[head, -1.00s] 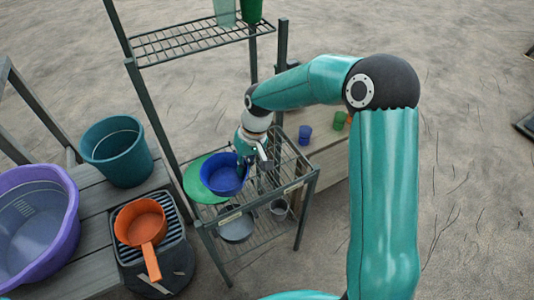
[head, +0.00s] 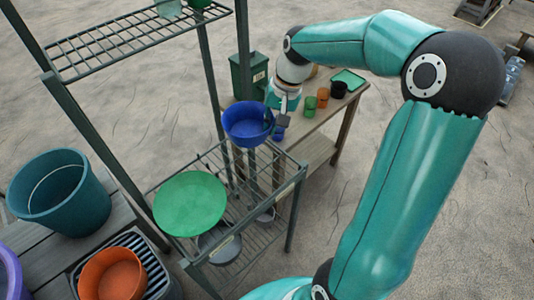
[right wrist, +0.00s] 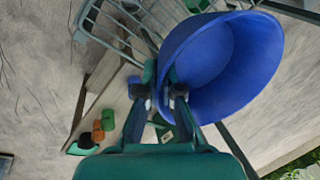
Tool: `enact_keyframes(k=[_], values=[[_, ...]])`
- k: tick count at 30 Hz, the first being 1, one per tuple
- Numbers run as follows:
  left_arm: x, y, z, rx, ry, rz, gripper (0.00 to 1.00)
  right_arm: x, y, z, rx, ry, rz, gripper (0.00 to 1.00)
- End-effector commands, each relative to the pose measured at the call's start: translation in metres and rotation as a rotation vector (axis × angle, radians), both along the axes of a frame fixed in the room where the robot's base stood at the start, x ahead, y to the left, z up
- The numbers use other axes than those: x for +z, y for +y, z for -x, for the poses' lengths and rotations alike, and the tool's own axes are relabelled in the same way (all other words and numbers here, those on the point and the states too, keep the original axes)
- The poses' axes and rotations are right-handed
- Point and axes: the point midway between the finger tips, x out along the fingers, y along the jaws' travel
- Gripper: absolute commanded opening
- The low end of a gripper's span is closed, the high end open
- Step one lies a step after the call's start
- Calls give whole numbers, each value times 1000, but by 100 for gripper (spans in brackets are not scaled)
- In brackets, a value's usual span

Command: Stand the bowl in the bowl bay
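A blue bowl (head: 248,124) is held beyond the far edge of the wire rack's lower shelf (head: 262,181). My right gripper (head: 277,116) is at its right rim. In the right wrist view the fingers (right wrist: 165,92) are closed on the rim of the bowl (right wrist: 222,62), which is tilted, its inside partly showing. A green plate (head: 190,203) lies on the left of the shelf, apart from the bowl. I cannot tell which part of the rack is the bowl bay. My left gripper is out of view.
A low wooden table (head: 322,120) behind the rack carries green (head: 309,104), orange (head: 322,97) and black (head: 338,90) cups. A green bin (head: 246,78) stands nearby. Rack posts and an upper shelf (head: 130,45) flank the bowl. A grey pan (head: 217,243) is lower in the rack.

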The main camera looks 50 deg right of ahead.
Motion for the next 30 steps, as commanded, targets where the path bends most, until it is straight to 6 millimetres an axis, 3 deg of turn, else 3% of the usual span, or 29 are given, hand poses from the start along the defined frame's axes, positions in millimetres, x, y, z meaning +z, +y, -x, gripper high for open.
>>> enact_keyframes(k=[3,9,14,22,30], values=[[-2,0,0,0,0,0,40,-33,1,1,2,5,-3,0],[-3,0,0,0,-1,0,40,-65,1,-1,4,1,0,0],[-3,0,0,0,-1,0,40,-75,1,-2,5,-1,1,0],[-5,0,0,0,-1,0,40,-110,2,-2,7,1,-1,0],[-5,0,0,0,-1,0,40,-114,2,-2,7,-2,1,0]])
